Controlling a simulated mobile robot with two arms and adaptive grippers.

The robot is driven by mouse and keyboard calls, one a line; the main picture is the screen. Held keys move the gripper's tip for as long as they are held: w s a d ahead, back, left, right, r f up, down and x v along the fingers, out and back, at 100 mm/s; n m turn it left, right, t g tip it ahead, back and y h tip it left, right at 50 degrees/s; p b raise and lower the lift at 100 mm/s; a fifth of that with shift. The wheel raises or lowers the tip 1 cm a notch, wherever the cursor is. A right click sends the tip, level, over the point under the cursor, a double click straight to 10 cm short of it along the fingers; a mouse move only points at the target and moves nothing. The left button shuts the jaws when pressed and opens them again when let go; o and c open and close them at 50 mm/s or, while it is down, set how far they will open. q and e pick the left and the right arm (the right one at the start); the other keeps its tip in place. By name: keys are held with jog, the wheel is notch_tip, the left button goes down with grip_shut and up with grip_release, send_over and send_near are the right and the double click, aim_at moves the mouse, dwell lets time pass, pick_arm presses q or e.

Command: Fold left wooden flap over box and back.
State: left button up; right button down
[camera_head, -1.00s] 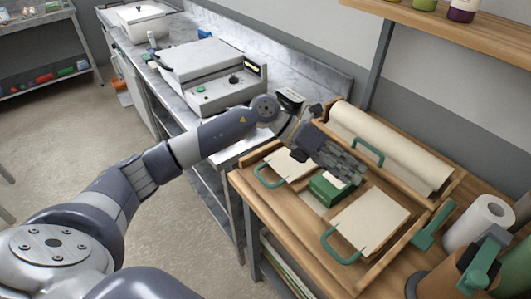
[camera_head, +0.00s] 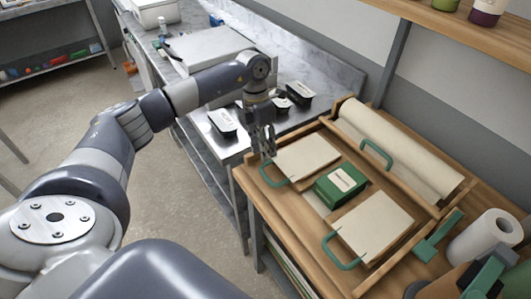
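The left wooden flap (camera_head: 306,157) lies flat to the left of the box, with a green handle (camera_head: 270,177) at its outer left edge. The green box (camera_head: 340,185) with a pale label on top sits between the two flaps. The right flap (camera_head: 374,224) also lies flat, with its green handle (camera_head: 338,256) toward the front. My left gripper (camera_head: 266,152) points down just above the left flap's handle. Its fingers are small and seen edge-on, so I cannot tell whether they are open or touch the handle. My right gripper is not in view.
A paper roll (camera_head: 398,150) lies in a wooden trough behind the flaps. Black-and-white containers (camera_head: 222,122) sit on the steel counter beside the wooden table.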

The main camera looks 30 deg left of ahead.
pick_arm(q)
jog(key=shift+s+d+f+p, duration=0.1)
jog(key=shift+d+f+p, duration=0.1)
jog(key=shift+f, duration=0.8)
jog(key=shift+s+d+f+p, duration=0.1)
jog(key=shift+d+f+p, duration=0.1)
jog(key=shift+f, duration=0.75)
grip_shut()
jog(key=shift+w+a+r, duration=0.1)
